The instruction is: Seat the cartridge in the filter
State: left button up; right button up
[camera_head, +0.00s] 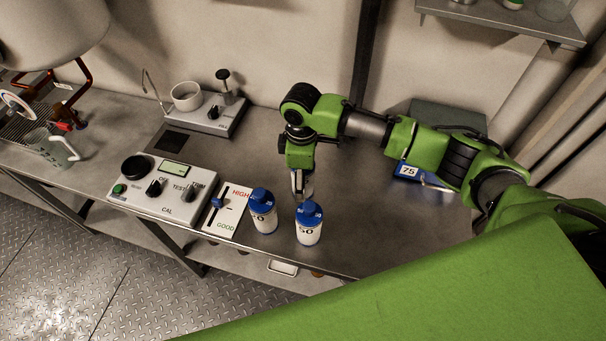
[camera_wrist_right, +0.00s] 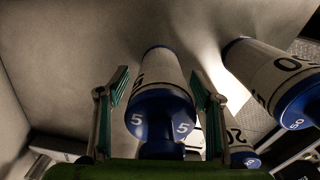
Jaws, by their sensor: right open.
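A white cartridge with a blue cap marked 5 (camera_wrist_right: 160,105) lies between the two fingers of my right gripper (camera_wrist_right: 161,92) in the wrist view. The fingers stand apart on either side of it, with gaps visible. In the head view my right gripper (camera_head: 302,186) points down over the bench, and its fingertips are small and partly hidden. Two similar blue-capped white cartridges, one partly readable (camera_head: 263,214) and one marked 50 (camera_head: 309,227), stand upright in front of it. I cannot tell which thing is the filter. My left gripper is not in view.
A control box with knobs (camera_head: 160,187) and a HIGH/GOOD card (camera_head: 229,212) lie left of the cartridges. A grey device with a white ring (camera_head: 205,118) stands behind. A blue item marked 75 (camera_head: 408,171) lies under my right arm. The bench front edge is close to the cartridges.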

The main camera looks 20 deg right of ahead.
jog(key=c, duration=1.4)
notch_tip(320, 180, up, 10)
jog(key=shift+a+r+b, duration=0.1)
jog(key=shift+b, duration=0.7)
notch_tip(320, 180, up, 7)
jog(key=p, duration=0.5)
jog(key=shift+s+r, duration=0.1)
jog(key=shift+r, duration=0.05)
jog(key=s+d+m+b, duration=0.2)
jog(key=s+m, duration=0.4)
jog(key=s, duration=0.1)
jog(key=s+d+m+b, duration=0.2)
jog(key=s+m+b, duration=0.1)
jog(key=s+m, duration=0.3)
jog(key=shift+s+d+m, duration=0.3)
jog(key=shift+s+m, duration=0.1)
jog(key=shift+m, duration=0.3)
jog(key=shift+r, duration=0.15)
